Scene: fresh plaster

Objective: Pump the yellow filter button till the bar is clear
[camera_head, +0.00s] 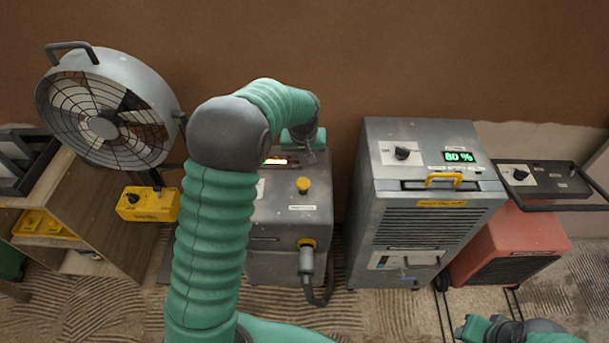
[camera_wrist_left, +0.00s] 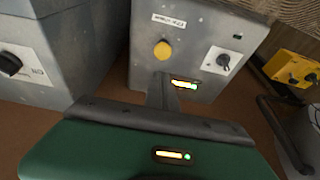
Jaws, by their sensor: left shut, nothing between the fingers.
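The yellow filter button (camera_head: 303,185) is a round knob on top of a grey machine (camera_head: 290,212). It also shows in the left wrist view (camera_wrist_left: 163,50). A lit bar (camera_head: 276,161) sits behind the button. In the left wrist view the bar (camera_wrist_left: 186,86) glows orange to yellow with green at its right end, partly beside my finger. My left gripper (camera_head: 311,157) is shut and empty, behind the button and apart from it. Its narrow fingers (camera_wrist_left: 163,92) point toward the button. My right gripper (camera_head: 472,328) is at the bottom right, and its fingers are unclear.
A grey dehumidifier (camera_head: 420,215) reading 80 % stands right of the machine, with a red heater (camera_head: 510,245) beyond. A plug and hose (camera_head: 307,260) hang at the machine's front.

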